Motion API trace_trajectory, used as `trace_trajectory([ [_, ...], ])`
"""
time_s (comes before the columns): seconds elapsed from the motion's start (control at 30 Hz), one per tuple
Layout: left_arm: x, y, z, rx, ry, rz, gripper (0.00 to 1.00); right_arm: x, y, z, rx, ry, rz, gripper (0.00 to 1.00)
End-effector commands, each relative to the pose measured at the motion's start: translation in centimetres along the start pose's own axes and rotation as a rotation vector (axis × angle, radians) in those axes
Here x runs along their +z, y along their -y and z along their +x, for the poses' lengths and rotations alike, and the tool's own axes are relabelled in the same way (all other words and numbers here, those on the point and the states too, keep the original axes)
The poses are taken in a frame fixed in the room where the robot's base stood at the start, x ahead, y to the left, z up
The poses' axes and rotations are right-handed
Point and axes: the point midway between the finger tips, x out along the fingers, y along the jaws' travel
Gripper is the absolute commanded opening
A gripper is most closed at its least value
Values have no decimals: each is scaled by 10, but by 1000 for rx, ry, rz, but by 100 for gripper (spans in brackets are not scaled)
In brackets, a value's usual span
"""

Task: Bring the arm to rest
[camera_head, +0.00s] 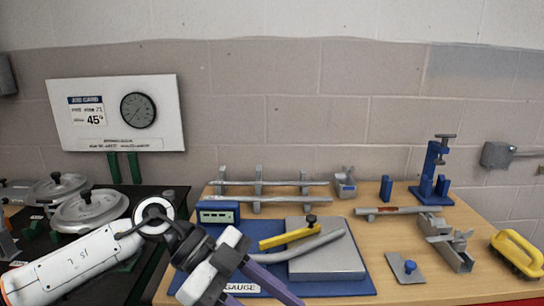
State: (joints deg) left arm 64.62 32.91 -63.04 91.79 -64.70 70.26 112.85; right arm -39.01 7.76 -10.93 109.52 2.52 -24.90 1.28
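My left arm comes in from the left at the front. Its gripper (258,292) hangs over the front left of the blue mat (345,287). The two purple fingers point down and right, apart, with the mat and part of its "GAUGE" label showing between them. I see nothing held between them, but the fingertips are cut off by the bottom edge. My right arm and gripper are not in view. On the mat lie a grey plate (340,262), a bent grey tube (318,246) and a yellow-handled tool (287,238).
A blue meter box (218,212) and a rack with grey rods (258,190) stand behind the mat. A blue clamp stand (432,178), a grey vise-like fixture (448,245) and a yellow handled block (517,252) are right. Lidded pots (90,210) stand left. Bare wood shows front right.

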Motion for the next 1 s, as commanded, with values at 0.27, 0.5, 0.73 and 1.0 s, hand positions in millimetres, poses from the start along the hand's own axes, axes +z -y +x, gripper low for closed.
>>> trace_trajectory([
  [0.27,-69,16,37,-348,-638,63,40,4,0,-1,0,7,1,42],
  [0.5,-11,48,7,-901,-820,-169,40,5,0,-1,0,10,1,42],
  [0.73,144,12,7,-1313,-571,-581,40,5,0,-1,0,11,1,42],
  [1.0,288,-121,55,-1382,-111,-1009,40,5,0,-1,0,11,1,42],
])
